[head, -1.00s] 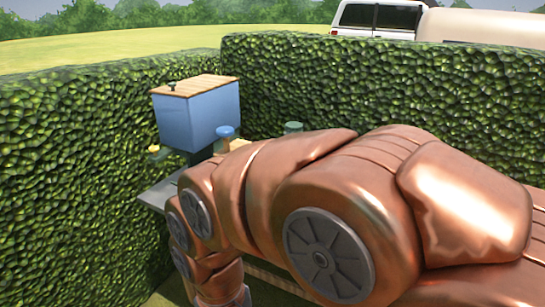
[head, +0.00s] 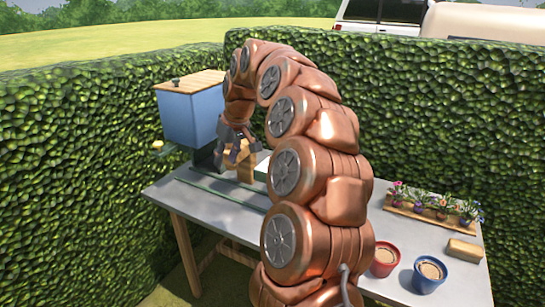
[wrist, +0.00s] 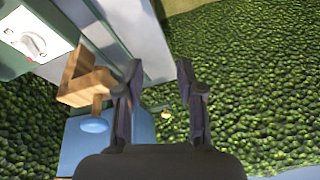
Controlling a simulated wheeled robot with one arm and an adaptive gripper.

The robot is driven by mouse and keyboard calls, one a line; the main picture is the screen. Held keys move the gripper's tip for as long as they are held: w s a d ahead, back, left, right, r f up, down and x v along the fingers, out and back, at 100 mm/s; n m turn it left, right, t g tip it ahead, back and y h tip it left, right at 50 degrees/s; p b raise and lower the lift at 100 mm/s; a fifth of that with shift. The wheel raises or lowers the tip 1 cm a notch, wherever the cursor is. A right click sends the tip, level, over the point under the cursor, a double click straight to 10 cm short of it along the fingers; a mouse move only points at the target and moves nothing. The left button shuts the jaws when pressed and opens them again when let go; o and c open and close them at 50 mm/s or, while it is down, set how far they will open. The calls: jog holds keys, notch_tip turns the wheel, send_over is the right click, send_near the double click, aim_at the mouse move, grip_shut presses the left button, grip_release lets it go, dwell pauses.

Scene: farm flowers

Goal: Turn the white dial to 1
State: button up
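The white dial (wrist: 32,43) shows at the upper left of the wrist view, on a white panel with small markings. I cannot read its setting. My gripper (wrist: 159,68) is open and empty, its dark fingers apart, to the right of the dial and not touching it. In the head view my gripper (head: 236,155) hangs above the left part of the grey table (head: 195,203), pointing down. The dial cannot be made out in the head view, where my arm hides part of the table.
A blue box (head: 192,118) with a wooden lid stands at the back left. Pots, red (head: 384,262) and blue (head: 429,275), and a flower tray (head: 420,214) stand at right. Hedges enclose the table.

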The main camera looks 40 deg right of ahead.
jog(key=d+f+m+h, duration=0.2)
jog(key=d, duration=1.8)
jog(key=shift+t, duration=0.3)
jog(key=shift+a+p+x, duration=0.15)
jog(key=shift+p+x, duration=0.5)
jog(key=shift+x, duration=1.15)
jog(key=shift+a+p+x, duration=0.15)
jog(key=shift+p+x, duration=0.5)
jog(key=shift+x, duration=1.1)
jog(key=shift+s+f, duration=0.1)
jog(key=shift+c, duration=0.3)
grip_shut()
